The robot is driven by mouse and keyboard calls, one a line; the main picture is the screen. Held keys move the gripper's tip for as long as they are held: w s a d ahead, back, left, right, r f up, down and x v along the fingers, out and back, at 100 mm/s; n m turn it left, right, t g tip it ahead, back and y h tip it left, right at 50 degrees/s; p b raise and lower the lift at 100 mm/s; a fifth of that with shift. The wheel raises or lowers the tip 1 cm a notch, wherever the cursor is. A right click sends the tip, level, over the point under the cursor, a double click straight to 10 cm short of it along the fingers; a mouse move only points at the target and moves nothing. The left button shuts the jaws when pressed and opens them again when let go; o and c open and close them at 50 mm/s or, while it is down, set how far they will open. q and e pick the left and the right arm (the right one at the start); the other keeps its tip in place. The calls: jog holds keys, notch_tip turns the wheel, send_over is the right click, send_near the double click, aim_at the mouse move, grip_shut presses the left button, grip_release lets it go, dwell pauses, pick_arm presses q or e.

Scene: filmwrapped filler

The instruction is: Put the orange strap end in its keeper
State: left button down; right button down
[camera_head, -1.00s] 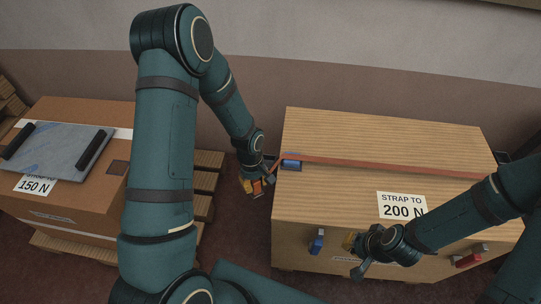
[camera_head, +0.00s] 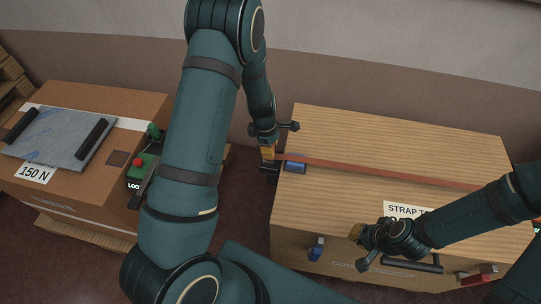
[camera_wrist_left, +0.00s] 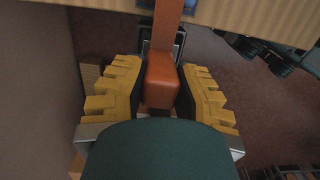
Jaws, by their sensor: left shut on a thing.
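The orange strap (camera_head: 390,171) runs across the top of the wooden crate (camera_head: 350,131) to its left edge. My left gripper (camera_head: 268,152) is just off that edge. In the left wrist view its yellow fingers (camera_wrist_left: 160,92) are shut on the thick orange strap end (camera_wrist_left: 161,82). A dark rectangular frame (camera_wrist_left: 179,42), perhaps the keeper, shows behind the strap end; whether they touch is unclear. A blue buckle (camera_head: 296,167) sits on the crate top beside the strap. My right gripper (camera_head: 357,232) is by the crate's front; its jaw opening is unclear.
A blue clip (camera_head: 316,248) and a red clip (camera_head: 476,276) are on the crate's front. A cardboard box (camera_head: 75,178) with a grey plate (camera_head: 60,138) stands at left. A green box with a red button (camera_head: 139,168) is beside it, partly behind my left arm.

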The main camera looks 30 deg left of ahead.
pick_arm(q)
jog(key=shift+f+b, duration=0.3)
jog(key=shift+f, duration=1.6)
jog(key=c, duration=0.9)
grip_release()
jog(key=shift+f, duration=0.15)
jog(key=shift+o, duration=0.2)
